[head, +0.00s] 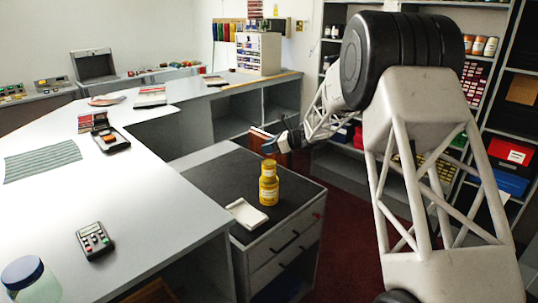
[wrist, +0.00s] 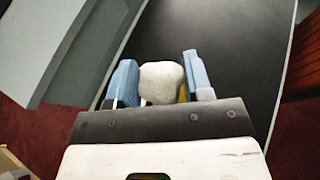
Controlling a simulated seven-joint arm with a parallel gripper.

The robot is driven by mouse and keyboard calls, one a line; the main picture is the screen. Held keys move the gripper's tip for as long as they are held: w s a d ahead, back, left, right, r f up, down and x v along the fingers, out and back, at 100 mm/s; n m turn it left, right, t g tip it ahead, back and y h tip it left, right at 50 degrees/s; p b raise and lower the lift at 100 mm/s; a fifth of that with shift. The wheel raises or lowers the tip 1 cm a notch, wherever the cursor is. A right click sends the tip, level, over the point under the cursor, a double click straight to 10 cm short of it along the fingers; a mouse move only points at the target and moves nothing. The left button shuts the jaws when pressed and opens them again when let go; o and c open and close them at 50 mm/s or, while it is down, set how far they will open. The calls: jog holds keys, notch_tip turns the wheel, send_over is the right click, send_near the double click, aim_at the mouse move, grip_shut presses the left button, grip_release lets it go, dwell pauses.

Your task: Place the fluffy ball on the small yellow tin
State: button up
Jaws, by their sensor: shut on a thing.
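My gripper (wrist: 160,78) is shut on the fluffy ball (wrist: 161,83), a whitish rounded lump between its two blue fingers in the wrist view. In the head view my gripper (head: 268,143) is above the dark top of the low cabinet, and I cannot make out the ball there. A yellow container with a narrower top (head: 269,188) stands upright on that cabinet, below my gripper; I cannot tell whether it is one piece or a small tin on a larger one. A sliver of yellow shows beside the right finger in the wrist view, mostly hidden.
A white shallow tray (head: 246,213) lies on the dark cabinet top (head: 210,175), left of the yellow container. A pale counter (head: 150,215) runs along the left, with a calculator-like device (head: 95,241) and a blue-lidded jar (head: 30,280). Shelves stand behind my arm.

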jog(key=shift+w, duration=0.15)
jog(key=shift+f, duration=1.75)
jog(key=shift+f, duration=0.1)
jog(key=o, duration=0.9)
jog(key=v, duration=1.2)
